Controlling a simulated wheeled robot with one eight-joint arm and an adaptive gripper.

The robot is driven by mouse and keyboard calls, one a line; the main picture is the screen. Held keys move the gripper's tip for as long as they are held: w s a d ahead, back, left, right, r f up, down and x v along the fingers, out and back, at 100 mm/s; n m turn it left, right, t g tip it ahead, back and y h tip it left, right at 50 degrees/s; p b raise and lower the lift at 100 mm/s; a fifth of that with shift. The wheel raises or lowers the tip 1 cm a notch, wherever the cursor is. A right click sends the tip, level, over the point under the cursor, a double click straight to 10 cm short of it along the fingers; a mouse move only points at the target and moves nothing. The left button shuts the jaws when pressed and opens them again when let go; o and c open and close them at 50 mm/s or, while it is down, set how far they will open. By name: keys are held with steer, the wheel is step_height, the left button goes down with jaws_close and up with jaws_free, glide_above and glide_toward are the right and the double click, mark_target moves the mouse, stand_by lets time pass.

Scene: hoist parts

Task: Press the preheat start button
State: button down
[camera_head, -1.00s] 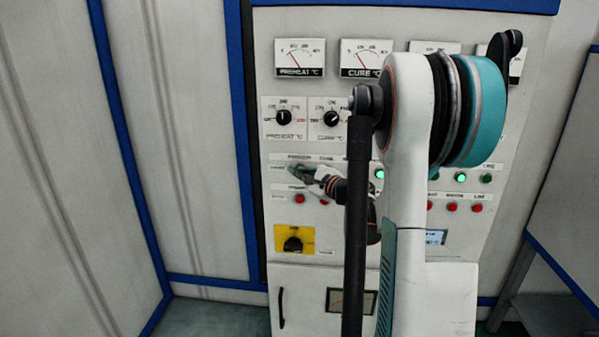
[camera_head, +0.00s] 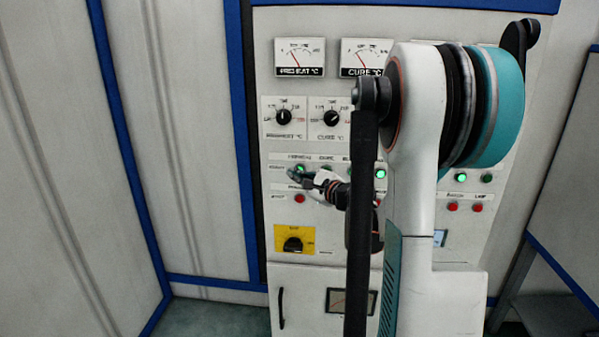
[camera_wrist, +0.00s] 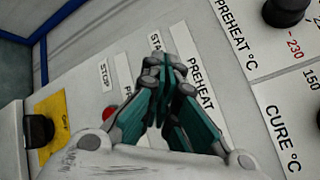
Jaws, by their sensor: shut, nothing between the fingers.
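The preheat start button (camera_head: 300,168) is a small green button in the upper button row, under the PREHEAT label. The tips lie over the panel between the START and PREHEAT labels and hide the green button there. I cannot tell whether the fingertips touch the panel.
A red stop button (camera_head: 299,198) sits below, also seen in the wrist view (camera_wrist: 109,112). A black rotary switch on a yellow plate (camera_head: 294,236) is lower. Preheat and cure knobs (camera_head: 283,116) are above. My arm covers the panel's middle.

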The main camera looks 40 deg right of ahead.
steer(key=shift+s+a, duration=1.25)
steer(key=shift+a, duration=0.25)
